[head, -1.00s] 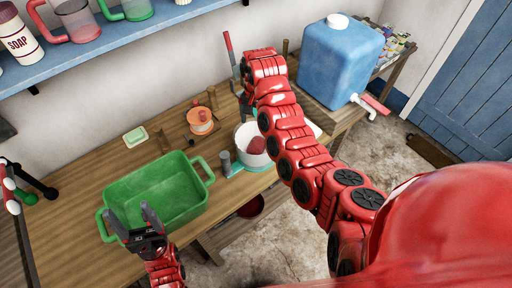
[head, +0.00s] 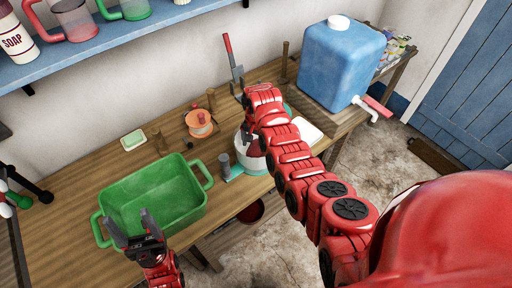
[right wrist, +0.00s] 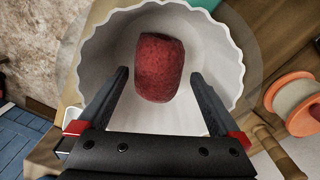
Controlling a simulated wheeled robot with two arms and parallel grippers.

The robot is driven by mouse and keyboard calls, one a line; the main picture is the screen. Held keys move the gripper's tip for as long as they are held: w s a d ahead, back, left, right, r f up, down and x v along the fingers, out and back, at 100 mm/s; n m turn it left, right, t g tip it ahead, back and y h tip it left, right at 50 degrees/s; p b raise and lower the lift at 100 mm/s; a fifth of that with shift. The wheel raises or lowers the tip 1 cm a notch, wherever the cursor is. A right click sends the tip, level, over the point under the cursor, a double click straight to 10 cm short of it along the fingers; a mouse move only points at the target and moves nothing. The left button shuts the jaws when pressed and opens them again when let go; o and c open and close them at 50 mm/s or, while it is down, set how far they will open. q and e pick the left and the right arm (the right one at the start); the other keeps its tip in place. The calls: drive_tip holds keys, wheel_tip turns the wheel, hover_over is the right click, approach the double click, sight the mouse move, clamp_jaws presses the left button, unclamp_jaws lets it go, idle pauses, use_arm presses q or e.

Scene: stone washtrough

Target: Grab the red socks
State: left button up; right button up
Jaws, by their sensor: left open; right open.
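The red socks show as a dark red rolled bundle (right wrist: 160,67) inside a white fluted bowl (right wrist: 105,60) in the right wrist view. My right gripper (right wrist: 160,85) is open above the bowl, with its fingers on either side of the bundle and not closed on it. In the head view the right gripper and most of the white bowl (head: 250,163) are hidden behind my right arm. My left gripper (head: 130,224) is open and empty, at the near edge of the green tub (head: 185,215).
The bowl stands on a teal scale (head: 236,172) on the wooden bench (head: 70,205). An orange spool (head: 200,124), a soap dish (head: 133,140) and a blue water canister (head: 340,65) stand around it. A blue shelf (head: 120,33) hangs above.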

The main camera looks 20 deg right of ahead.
drive_tip(key=shift+f, duration=1.25)
drive_tip(key=c, duration=1.3)
drive_tip(key=shift+r, duration=0.15)
